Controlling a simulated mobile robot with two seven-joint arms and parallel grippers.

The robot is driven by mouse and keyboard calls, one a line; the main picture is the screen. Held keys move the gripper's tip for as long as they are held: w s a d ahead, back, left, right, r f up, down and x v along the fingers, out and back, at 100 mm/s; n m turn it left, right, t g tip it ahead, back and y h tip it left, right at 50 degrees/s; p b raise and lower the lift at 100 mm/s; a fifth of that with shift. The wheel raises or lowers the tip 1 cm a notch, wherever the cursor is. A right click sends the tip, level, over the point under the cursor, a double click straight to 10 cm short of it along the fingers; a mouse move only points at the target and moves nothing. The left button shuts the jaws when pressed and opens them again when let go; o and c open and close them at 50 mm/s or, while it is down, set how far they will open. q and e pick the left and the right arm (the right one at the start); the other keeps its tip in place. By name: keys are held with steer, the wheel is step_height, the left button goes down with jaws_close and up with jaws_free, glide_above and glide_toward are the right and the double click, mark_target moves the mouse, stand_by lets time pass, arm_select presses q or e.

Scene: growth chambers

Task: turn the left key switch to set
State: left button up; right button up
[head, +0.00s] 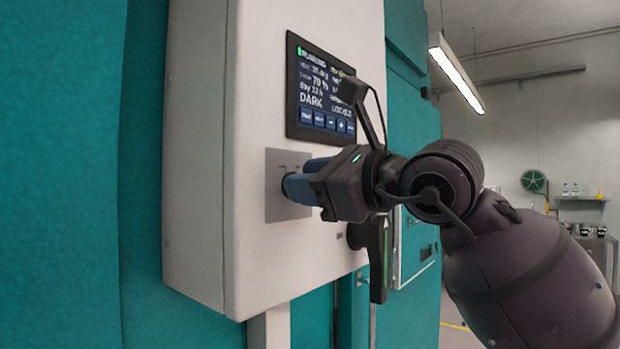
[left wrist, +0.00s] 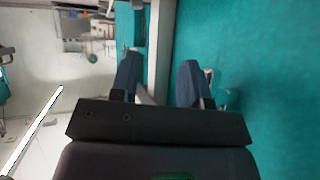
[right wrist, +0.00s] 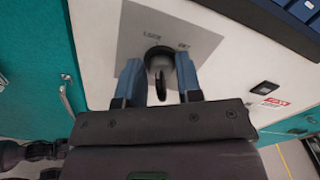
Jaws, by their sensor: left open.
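The left key switch (right wrist: 161,61) is a dark round lock with a thin key in it, on a grey plate (right wrist: 135,31) with two small, blurred labels above. The plate also shows in the head view (head: 276,205), where the key is hidden behind the fingers. My right gripper (right wrist: 158,78) has its blue fingers on either side of the key, with visible gaps, so it is open around the key and not closed on it. In the head view my right gripper (head: 296,186) reaches the plate from the right. My left gripper (left wrist: 157,78) is open and empty, away from the switch.
A display (head: 322,92) reading DARK sits above the plate on the white cabinet (head: 205,150). A black lever handle (head: 378,258) hangs below my right gripper. Teal chamber walls (head: 65,180) flank the cabinet. Open room lies to the right.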

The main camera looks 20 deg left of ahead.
steer(key=c, duration=0.6)
steer(key=m, duration=0.5)
steer(key=shift+w+r+m, duration=0.1)
steer(key=shift+w+m, duration=0.05)
steer(key=shift+m, duration=0.15)
steer(key=m, duration=0.3)
steer(key=shift+w+d+p, duration=0.1)
steer(key=shift+p, duration=0.25)
steer(key=shift+m, duration=1.6)
steer(key=shift+w, duration=0.1)
